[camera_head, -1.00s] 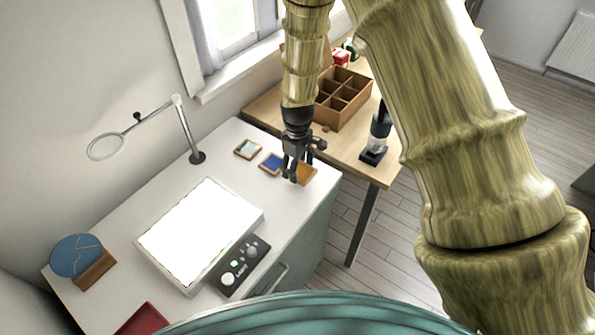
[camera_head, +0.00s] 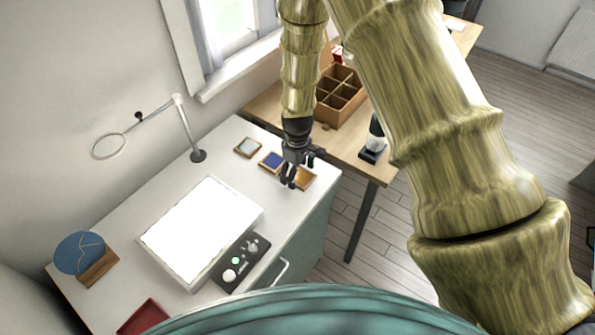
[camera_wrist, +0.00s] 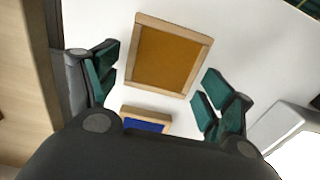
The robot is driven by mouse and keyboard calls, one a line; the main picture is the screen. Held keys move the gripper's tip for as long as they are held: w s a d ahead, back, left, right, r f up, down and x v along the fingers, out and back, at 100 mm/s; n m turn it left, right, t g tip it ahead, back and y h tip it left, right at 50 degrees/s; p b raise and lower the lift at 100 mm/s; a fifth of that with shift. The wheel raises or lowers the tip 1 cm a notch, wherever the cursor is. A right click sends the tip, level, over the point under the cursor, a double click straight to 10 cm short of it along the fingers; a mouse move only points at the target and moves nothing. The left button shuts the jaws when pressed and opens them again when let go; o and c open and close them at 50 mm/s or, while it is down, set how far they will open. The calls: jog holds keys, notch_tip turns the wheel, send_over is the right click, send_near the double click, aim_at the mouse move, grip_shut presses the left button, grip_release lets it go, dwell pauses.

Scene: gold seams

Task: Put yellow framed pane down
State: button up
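The yellow framed pane (camera_head: 305,178), amber in a pale wood frame, lies at the right edge of the white worktop. In the wrist view the pane (camera_wrist: 168,58) lies flat beyond and between the spread fingertips, with white showing on both sides. My gripper (camera_head: 289,182) is at the pane's left side in the head view and hides part of it. In the wrist view my gripper (camera_wrist: 160,84) is open, its green finger pads apart from the frame. The height between fingertips and pane is hard to tell.
A blue framed pane (camera_head: 271,162) lies beside it, and a pale framed pane (camera_head: 248,147) farther left. A lit panel (camera_head: 203,230) with a control box (camera_head: 242,262) is in front. A wooden compartment box (camera_head: 340,97) stands on the wooden table behind.

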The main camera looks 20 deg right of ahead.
dwell(0.3)
notch_tip(320, 180, up, 12)
jog(key=b, duration=0.3)
jog(key=shift+r+b, duration=0.15)
jog(key=shift+b, duration=0.2)
